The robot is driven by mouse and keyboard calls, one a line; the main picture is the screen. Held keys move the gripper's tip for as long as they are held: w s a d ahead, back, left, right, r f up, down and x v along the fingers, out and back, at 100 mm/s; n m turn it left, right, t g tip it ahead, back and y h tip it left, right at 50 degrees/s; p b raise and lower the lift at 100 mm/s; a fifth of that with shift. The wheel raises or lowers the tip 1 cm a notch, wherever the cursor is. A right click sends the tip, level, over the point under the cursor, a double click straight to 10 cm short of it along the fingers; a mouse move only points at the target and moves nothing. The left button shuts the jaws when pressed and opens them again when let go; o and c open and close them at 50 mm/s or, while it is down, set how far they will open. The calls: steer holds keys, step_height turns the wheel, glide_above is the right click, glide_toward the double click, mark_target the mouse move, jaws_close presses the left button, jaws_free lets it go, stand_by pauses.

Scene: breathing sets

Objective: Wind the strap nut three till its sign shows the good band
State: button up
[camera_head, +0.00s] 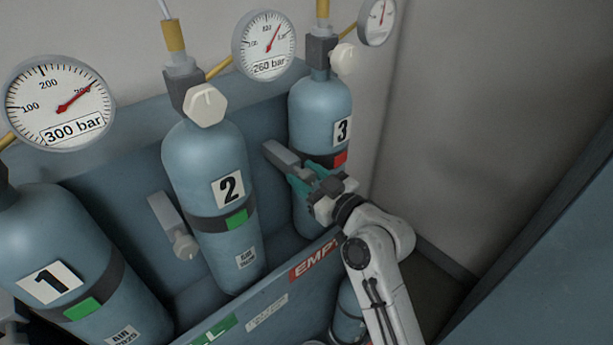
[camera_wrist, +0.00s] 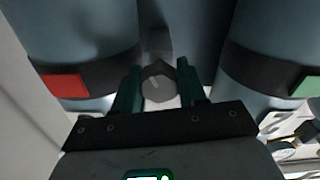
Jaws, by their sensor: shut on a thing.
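Cylinder 3 (camera_head: 318,100) stands at the right of the rack with a dark strap. Its strap sign (camera_head: 341,158) shows red, and the red sign (camera_wrist: 65,85) also shows at left in the wrist view. Strap nut three (camera_wrist: 158,84) is a round grey knob with a pale mark, between the two cylinders. My gripper (camera_head: 308,180) reaches in at the left of cylinder 3, below a grey bracket (camera_head: 281,154). In the wrist view my gripper (camera_wrist: 160,88) has its teal fingers on both sides of the nut, shut on it. The nut is hidden in the head view.
Cylinder 2 (camera_head: 205,157) and cylinder 1 (camera_head: 62,225) stand to the left, both with green strap signs. Strap nut two (camera_head: 185,246) sits at the left of cylinder 2. The rack's front panel (camera_head: 262,300) runs below my arm. Gauges (camera_head: 265,45) hang above.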

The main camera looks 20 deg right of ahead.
steer(key=shift+m, duration=0.8)
steer(key=o, duration=0.8)
steer(key=b+v, duration=0.2)
steer(key=v, duration=0.8)
steer(key=shift+s+d, duration=0.15)
steer(key=shift+s, duration=0.25)
